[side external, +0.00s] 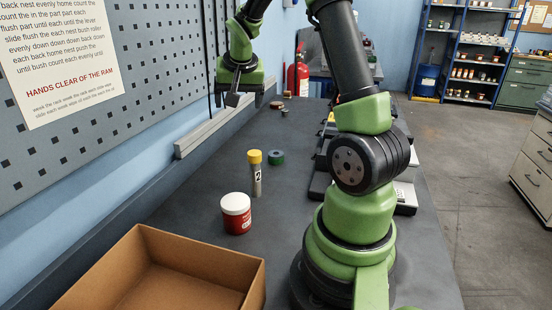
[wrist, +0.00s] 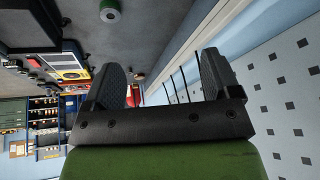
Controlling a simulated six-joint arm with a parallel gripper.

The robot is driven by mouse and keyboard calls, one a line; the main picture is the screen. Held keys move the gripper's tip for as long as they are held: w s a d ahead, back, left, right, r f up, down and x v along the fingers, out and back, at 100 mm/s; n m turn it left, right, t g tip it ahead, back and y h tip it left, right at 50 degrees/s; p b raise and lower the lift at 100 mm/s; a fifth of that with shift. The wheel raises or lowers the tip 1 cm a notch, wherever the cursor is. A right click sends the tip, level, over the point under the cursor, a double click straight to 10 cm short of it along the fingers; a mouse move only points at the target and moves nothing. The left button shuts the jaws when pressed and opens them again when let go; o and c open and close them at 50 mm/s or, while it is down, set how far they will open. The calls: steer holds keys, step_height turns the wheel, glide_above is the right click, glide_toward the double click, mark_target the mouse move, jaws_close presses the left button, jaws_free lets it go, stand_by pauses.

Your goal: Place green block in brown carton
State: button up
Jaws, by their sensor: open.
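The brown carton (side external: 146,240) stands open at the bottom left of the side view, partly cut off by the frame; the visible part of its inside is empty. I see no clear green block. My gripper (side external: 245,100) is raised above the bench near the pegboard, beyond the green piece. In the wrist view its fingers (wrist: 160,78) are apart with nothing between them.
A red and white jar (side external: 236,214) and a yellow-capped tube (side external: 255,174) stand between the carton and the green piece. Small brown items (side external: 277,105) lie farther back. The pegboard wall (side external: 130,110) borders the bench on the left. Dark equipment (side external: 322,170) stands on the right, partly behind my arm.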

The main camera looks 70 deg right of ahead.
steer(key=s+d+f+m+g, duration=0.2)
steer(key=d+f, duration=0.5)
steer(key=d, duration=0.1)
steer(key=m, duration=0.1)
glide_toward(276, 154)
steer(key=x, duration=0.3)
steer(key=shift+s+d+f, duration=0.2)
steer(key=shift+f, duration=0.15)
steer(key=shift+w+x, duration=0.15)
steer(key=shift+x, duration=1.3)
steer(key=shift+w+x, duration=0.1)
steer(key=shift+x, duration=1.4)
